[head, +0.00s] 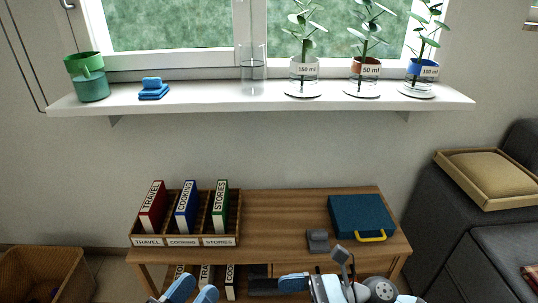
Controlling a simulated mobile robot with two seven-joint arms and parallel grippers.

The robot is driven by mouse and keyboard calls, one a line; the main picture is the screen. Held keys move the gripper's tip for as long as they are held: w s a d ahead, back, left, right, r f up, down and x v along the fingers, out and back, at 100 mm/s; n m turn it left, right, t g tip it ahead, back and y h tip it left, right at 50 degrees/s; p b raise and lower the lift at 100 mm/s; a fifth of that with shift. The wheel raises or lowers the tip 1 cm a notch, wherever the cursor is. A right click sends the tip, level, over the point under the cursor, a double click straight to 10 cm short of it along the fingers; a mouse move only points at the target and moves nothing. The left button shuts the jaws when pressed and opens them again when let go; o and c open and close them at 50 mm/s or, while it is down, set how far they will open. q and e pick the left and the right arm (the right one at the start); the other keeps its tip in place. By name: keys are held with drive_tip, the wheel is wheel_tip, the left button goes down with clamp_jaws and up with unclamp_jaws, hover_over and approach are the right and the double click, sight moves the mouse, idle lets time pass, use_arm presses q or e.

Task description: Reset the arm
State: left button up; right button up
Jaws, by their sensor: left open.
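My left gripper (192,291) is at the bottom edge, left of centre. Its two blue fingertips are apart, with nothing seen between them, in front of the wooden table (285,212). Grey and blue parts of my right arm and gripper (318,287) show at the bottom, right of centre, in front of the table's front edge. The bottom edge cuts them off, and I cannot tell how its jaws stand.
The table bears a book rack (187,241), a blue case (361,217) and a small grey object (318,240). A white shelf (215,101) above holds a green cup (90,82), blue cloths (153,91), a glass (252,75) and plants. A basket (45,260) stands lower left.

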drive_tip(key=s+d+r+m+t, duration=0.1)
drive_tip(key=d+r+m+t, duration=0.35)
drive_tip(key=m, duration=0.75)
drive_tip(key=d+r+m+t, duration=0.1)
drive_tip(key=m+t, duration=0.7)
drive_tip(key=m, duration=0.3)
drive_tip(key=s+d+f+m+t+h, duration=0.1)
drive_tip(key=s+d+m+h, duration=0.2)
drive_tip(key=m, duration=0.7)
drive_tip(key=s+d+f+m+t+h, duration=0.1)
drive_tip(key=d+f+m+h, duration=0.2)
drive_tip(key=m, duration=0.7)
drive_tip(key=w+a+r+m+t+h+p, duration=0.2)
drive_tip(key=w+a+r+m+t+h, duration=0.15)
drive_tip(key=r+m, duration=0.4)
use_arm(q)
drive_tip(key=s+a+r+g+y+p, duration=0.4)
drive_tip(key=a+r+g+y+p, duration=0.2)
drive_tip(key=p, duration=3)
drive_tip(key=shift+a+r+p, duration=0.3)
drive_tip(key=shift+a+r, duration=0.3)
drive_tip(key=shift+a, duration=0.4)
use_arm(e)
drive_tip(key=s+d+r+n+g+h, duration=0.1)
drive_tip(key=s+d+r+g+h, duration=0.3)
drive_tip(key=d+r+g+h, duration=0.1)
drive_tip(key=shift+s+d+r+g, duration=0.4)
drive_tip(key=shift+d+r, duration=0.3)
drive_tip(key=shift+d, duration=0.45)
